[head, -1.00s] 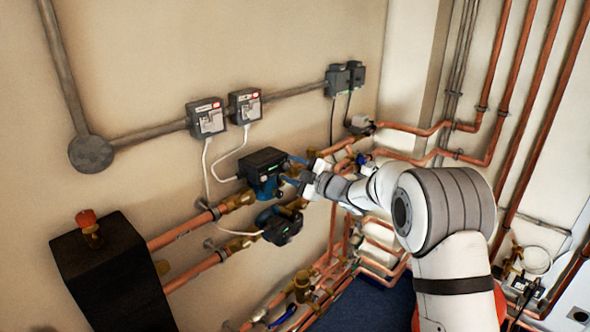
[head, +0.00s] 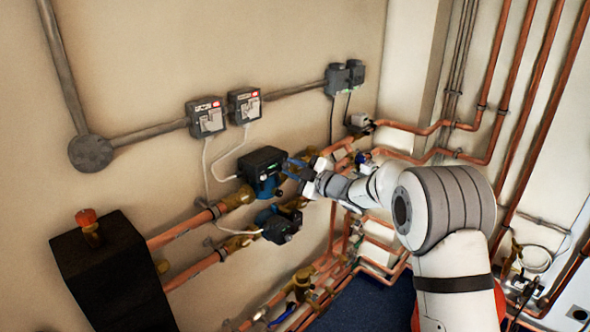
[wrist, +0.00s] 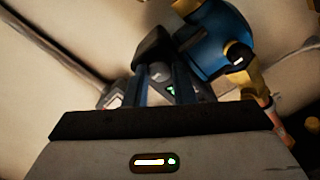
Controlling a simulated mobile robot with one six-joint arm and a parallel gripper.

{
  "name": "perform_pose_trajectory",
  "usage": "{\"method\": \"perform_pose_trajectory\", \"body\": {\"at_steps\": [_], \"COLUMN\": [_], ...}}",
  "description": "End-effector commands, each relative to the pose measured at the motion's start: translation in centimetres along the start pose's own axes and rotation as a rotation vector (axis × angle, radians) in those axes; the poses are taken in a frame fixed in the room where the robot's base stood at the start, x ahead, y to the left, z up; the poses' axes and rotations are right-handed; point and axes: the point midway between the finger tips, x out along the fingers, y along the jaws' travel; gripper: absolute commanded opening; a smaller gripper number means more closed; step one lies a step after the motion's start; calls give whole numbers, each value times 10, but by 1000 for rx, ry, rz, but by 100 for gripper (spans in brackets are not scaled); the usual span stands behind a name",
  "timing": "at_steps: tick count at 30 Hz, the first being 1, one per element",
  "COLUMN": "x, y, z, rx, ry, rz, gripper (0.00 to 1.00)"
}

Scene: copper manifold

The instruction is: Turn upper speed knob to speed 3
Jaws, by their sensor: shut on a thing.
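The upper pump (head: 261,160) has a black control head and a blue body; in the wrist view its black head (wrist: 152,44) is at top centre. Its round grey speed knob (wrist: 160,72) shows between my two blue fingers. My gripper (head: 287,168) is at the front face of the upper pump, and in the wrist view its fingers (wrist: 160,84) are shut on the knob, one on each side. A green light (wrist: 171,90) shows on the pump face beside the knob. The knob's pointer and speed marks cannot be read.
A lower pump (head: 277,228) sits just below the upper one. Two grey switch boxes (head: 207,118) are on the wall above, with white cables. Copper pipes (head: 183,229) run left of the pumps, and more pipes fill the right side. A black box (head: 110,275) stands at lower left.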

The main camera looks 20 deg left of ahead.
Motion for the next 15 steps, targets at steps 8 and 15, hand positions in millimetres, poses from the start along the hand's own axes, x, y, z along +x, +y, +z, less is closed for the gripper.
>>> {"method": "perform_pose_trajectory", "body": {"at_steps": [8, 15], "x": [1, 1], "y": [-1, -1], "z": [-1, -1], "rx": [208, 415], "ry": [0, 1], "rz": [-3, -3], "gripper": [0, 0]}}
